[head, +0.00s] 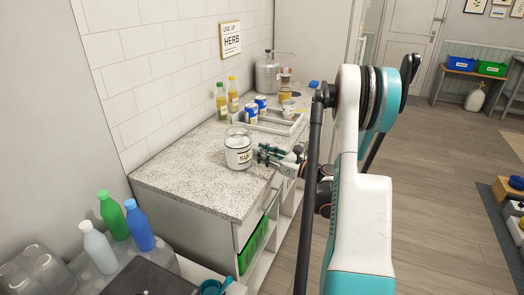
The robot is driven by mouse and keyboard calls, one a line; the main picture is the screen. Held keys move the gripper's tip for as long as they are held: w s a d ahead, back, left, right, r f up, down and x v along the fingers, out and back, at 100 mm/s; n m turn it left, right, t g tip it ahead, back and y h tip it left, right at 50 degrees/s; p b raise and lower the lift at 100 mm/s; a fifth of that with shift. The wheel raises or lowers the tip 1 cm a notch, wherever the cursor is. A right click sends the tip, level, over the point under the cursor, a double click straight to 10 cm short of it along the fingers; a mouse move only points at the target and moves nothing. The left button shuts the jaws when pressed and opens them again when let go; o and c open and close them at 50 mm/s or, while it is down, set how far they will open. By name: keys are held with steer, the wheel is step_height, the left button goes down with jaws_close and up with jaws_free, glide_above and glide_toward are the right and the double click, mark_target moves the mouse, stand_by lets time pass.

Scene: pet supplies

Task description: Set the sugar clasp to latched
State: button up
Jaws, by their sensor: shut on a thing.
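The sugar jar (238,154), a clear glass jar with a label and white contents, stands upright near the front edge of the speckled counter. Its glass top (237,132) shows above the label; I cannot tell whether it is fully down. My gripper (260,156) reaches in from the right, level with the jar's right side, and its jaws are shut at the sugar clasp. The clasp itself is too small and too covered by the fingers to read its position.
The speckled counter (185,175) is clear left of the jar. Behind the jar stand a tray (273,127), blue-and-white cans (251,112), yellow bottles (222,102) and a metal canister (267,75). Coloured bottles (112,216) stand at the lower left.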

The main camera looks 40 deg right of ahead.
mark_target(251, 147)
steer(key=shift+w+a+r+g+h+p, duration=0.1)
steer(key=shift+w+r+g+h+p, duration=0.55)
steer(key=shift+g+p, duration=1.2)
steer(key=shift+s+a+r+g+h+p, duration=0.1)
steer(key=shift+r+g+h+p, duration=0.25)
steer(key=shift+r+g+p, duration=1.15)
steer(key=shift+w+a+r+g+h+p, duration=0.1)
steer(key=shift+w+r+g+h+p, duration=0.3)
steer(key=shift+g+p, duration=1.85)
steer(key=shift+s, duration=0.1)
steer(key=o, duration=1.1)
steer(key=shift+c, duration=0.2)
steer(key=v, duration=1.2)
steer(key=shift+a, duration=0.2)
